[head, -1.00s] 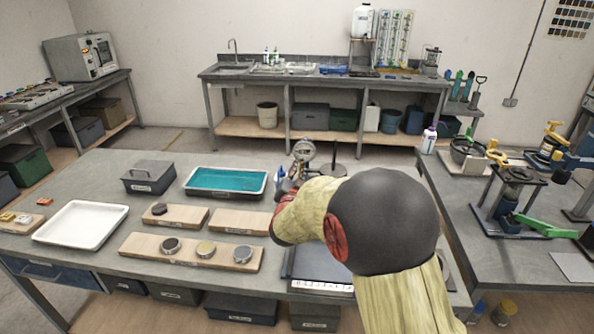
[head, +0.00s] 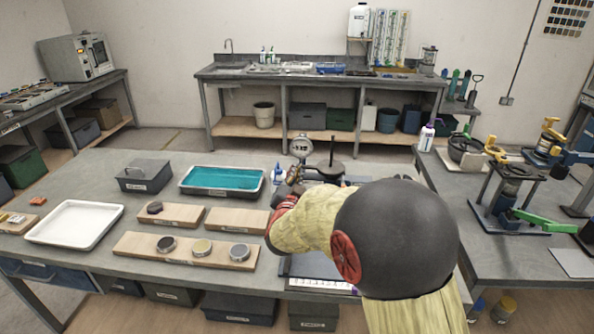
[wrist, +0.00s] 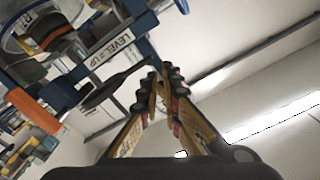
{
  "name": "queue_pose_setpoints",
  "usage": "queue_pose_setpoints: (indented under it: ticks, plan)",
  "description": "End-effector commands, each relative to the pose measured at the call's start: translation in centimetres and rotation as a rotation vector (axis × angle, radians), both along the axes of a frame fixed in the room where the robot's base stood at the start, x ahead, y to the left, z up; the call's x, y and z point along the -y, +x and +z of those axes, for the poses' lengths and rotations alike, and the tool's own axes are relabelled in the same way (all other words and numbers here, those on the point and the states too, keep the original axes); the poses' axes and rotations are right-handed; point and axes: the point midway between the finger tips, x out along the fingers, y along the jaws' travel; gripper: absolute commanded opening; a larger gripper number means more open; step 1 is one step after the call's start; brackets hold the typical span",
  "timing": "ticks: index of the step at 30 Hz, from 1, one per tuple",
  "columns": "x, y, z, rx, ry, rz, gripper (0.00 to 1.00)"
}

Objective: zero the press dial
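A round dial (head: 300,146) with a pale face and a small dark window stands at the back edge of the near bench; its reading is too small to make out. Beside it on the right is a dark round plate with an upright rod (head: 332,150), probably part of the press. My gripper (head: 293,176) is just in front of and below the dial, partly hidden by my arm. In the wrist view my gripper's yellow fingers (wrist: 162,78) converge at the tips with nothing visible between them. The dial is not recognisable in that view.
A blue-capped bottle (head: 279,174) stands close to my gripper. Presses with a green lever (head: 545,222) stand on the right bench.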

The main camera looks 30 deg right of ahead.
Motion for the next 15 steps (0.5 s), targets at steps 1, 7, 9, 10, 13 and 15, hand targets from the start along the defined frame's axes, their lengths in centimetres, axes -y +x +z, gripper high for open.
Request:
queue_pose_setpoints:
  ticks: [1,7,9,10,13,15]
  plan:
    - [-0.4,-0.5,0.0,0.000,0.000,0.001,0.00]
    - [-1.5,-2.1,0.0,-0.001,-0.001,0.001,0.00]
    - [-1.7,-2.4,-0.1,-0.001,0.000,0.001,0.00]
    - [-1.7,-2.5,-0.1,-0.001,0.000,0.001,0.00]
    - [-1.7,-2.6,0.0,-0.001,-0.001,-0.001,0.00]
    - [-1.7,-2.6,0.0,-0.001,-0.001,-0.001,0.00]
